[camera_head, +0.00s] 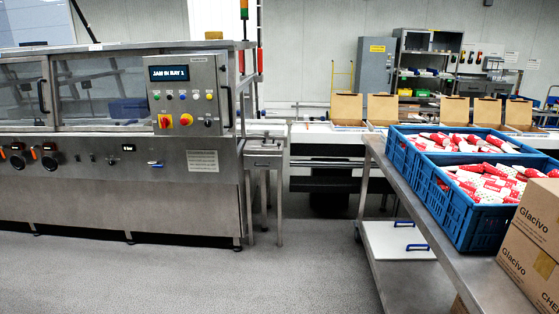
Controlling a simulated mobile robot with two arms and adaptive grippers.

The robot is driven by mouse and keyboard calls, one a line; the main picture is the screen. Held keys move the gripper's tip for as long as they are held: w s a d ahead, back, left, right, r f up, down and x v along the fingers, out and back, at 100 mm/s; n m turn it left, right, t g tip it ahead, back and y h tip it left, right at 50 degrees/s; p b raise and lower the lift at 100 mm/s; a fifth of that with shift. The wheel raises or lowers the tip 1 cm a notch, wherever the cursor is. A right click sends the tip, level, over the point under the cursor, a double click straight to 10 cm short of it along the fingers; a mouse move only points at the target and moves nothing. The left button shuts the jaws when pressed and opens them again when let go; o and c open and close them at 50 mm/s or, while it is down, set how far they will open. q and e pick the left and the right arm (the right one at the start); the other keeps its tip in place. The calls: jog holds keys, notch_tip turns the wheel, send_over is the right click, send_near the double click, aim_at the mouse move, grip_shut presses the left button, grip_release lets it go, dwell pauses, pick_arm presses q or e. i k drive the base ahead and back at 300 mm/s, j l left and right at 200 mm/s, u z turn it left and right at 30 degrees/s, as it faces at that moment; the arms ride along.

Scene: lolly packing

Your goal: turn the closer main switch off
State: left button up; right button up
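A steel machine with a control panel (187,92) stands at the left. The panel's display reads "JAM IN BAY 1". Low on the panel are a red and yellow switch (165,121), a red button on yellow (186,119) and a black knob (208,122). The red and yellow switch looks like a main switch, but its label and handle position are too small to read. I cannot tell whether this machine is the closer. Neither of my grippers is in view.
A steel cart (452,262) at the right holds blue crates (477,226) of red and white packs and Glacivo cartons (528,264). Open boxes (346,108) line a conveyor behind. The grey floor (195,282) before the machine is clear.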

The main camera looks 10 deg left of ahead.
aim_at(165, 121)
jog(key=i+u, duration=0.25)
jog(key=i, duration=0.35)
jog(key=i+u, duration=0.25)
jog(key=i, duration=0.35)
jog(key=i+l+u, duration=0.25)
jog(key=i, duration=0.35)
